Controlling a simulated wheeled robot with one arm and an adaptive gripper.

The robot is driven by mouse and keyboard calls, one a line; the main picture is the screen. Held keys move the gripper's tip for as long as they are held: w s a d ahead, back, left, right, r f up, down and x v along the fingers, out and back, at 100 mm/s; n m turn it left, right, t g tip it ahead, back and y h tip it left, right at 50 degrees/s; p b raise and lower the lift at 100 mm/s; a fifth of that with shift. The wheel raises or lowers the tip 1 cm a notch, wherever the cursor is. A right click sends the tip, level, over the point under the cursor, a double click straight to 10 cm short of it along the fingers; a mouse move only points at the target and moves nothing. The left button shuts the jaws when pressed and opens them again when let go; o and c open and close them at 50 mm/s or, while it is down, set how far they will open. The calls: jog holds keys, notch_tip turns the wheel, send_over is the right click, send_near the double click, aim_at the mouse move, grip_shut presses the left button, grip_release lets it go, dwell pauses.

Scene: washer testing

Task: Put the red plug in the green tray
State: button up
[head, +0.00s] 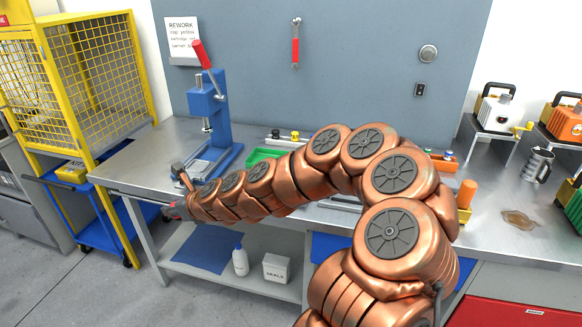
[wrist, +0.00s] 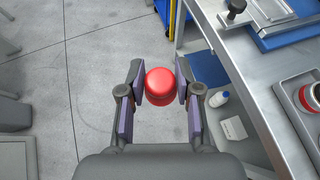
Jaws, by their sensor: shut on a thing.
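The red plug (wrist: 160,87) is between the two fingers of my gripper (wrist: 158,88) in the wrist view. My gripper is shut on it, and it hangs over the grey floor, left of the bench edge in that view. In the head view the end of my arm reaches to the bench's left front corner; the plug cannot be made out clearly there. The green tray (head: 262,154) lies on the bench behind my arm, right of the blue press, and is partly hidden by the arm. I cannot see the green tray in the wrist view.
The blue press (head: 208,115) with a red lever stands at the bench's left. The metal bench (wrist: 240,75) edge runs beside my gripper. A yellow mesh cage (head: 90,80) is at left. A white bottle (head: 240,260) and a box (head: 276,268) sit on the lower shelf.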

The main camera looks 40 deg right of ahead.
notch_tip(320, 180, down, 9)
jog(key=b, duration=0.7)
jog(key=shift+d+b, duration=0.2)
jog(key=shift+b, duration=0.2)
jog(key=shift+s+a+f, duration=0.1)
jog(key=shift+f, duration=0.05)
jog(key=s+d+r+m+h, duration=0.2)
jog(key=s+d, duration=0.3)
jog(key=d, duration=0.9)
jog(key=s+d+r+m+h, duration=0.1)
jog(key=s+d, duration=0.5)
jog(key=d, duration=0.8)
jog(key=s+d+r+m+h, duration=0.2)
jog(key=s+d, duration=0.4)
jog(key=d, duration=0.7)
jog(key=shift+s+d+r+m+h, duration=0.15)
jog(key=shift+d+r+h, duration=0.1)
jog(key=shift+r, duration=0.4)
jog(key=shift+s+d+r+m+h, duration=0.15)
jog(key=shift+r+h, duration=0.1)
jog(key=shift+r, duration=0.35)
jog(key=shift+w+a, duration=0.1)
jog(key=shift+w, duration=0.05)
